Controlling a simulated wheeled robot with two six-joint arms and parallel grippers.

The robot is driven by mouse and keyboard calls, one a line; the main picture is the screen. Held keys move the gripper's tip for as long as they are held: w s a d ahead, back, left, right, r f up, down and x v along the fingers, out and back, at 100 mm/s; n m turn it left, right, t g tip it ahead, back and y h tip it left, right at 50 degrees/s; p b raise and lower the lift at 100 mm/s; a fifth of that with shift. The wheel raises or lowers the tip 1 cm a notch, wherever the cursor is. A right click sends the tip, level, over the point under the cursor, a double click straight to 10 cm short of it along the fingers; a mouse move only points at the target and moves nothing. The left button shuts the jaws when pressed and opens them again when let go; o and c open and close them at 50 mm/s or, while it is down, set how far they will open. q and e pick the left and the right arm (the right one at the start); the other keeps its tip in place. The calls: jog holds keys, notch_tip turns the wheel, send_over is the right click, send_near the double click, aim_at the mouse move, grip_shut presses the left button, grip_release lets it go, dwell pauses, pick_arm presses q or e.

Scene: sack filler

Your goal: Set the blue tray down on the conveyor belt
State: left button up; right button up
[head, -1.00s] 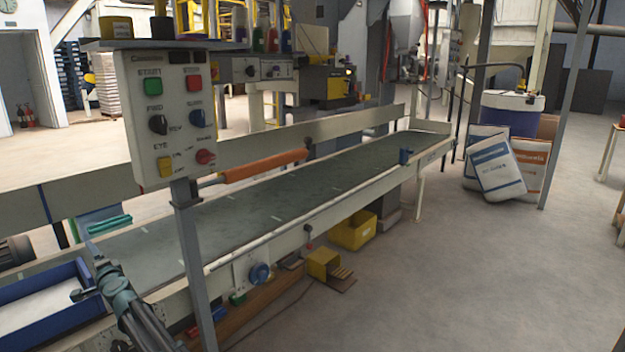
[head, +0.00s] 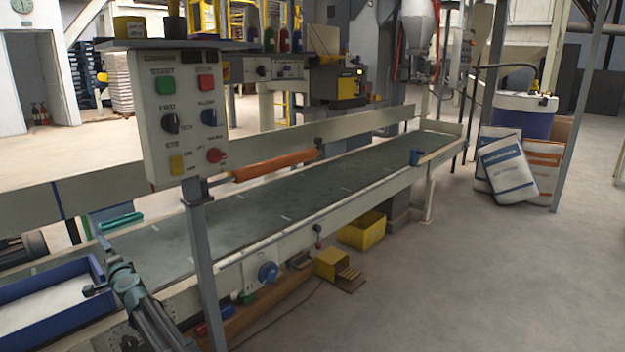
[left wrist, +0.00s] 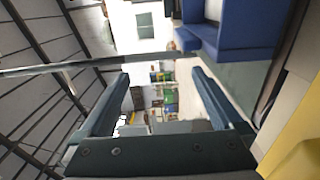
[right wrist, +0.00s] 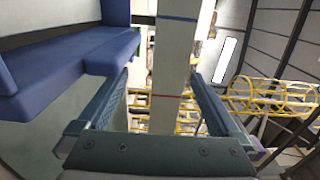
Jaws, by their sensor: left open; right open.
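The blue tray (head: 88,307), with a pale inside, lies at the lower left of the head view, cut off by the frame edge. It appears to rest on the near end of the green conveyor belt (head: 160,243). My right gripper (head: 95,266) is open and empty at the tray's right end. In the right wrist view, the tray (right wrist: 70,60) is at upper left, outside the open fingers (right wrist: 158,82). My left gripper is out of the head view. In the left wrist view, its open fingers (left wrist: 160,76) are empty, with the tray (left wrist: 245,25) at upper right.
A control panel (head: 180,115) on a grey post (head: 203,270) stands in front of the belt. Yellow bins (head: 362,230) stand below, and sacks (head: 508,170) lean at the right.

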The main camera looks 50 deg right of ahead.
pick_arm(q)
jog(key=s, duration=0.3)
jog(key=shift+s, duration=0.1)
pick_arm(e)
jog(key=s, duration=1.2)
pick_arm(q)
jog(key=c, duration=0.7)
pick_arm(e)
jog(key=shift+r, duration=0.1)
pick_arm(q)
notch_tip(320, 180, up, 4)
jog(key=p, duration=0.3)
jog(key=shift+f+p, duration=0.15)
jog(key=shift+p, duration=0.2)
pick_arm(e)
notch_tip(320, 180, up, 4)
jog(key=shift+f, duration=0.2)
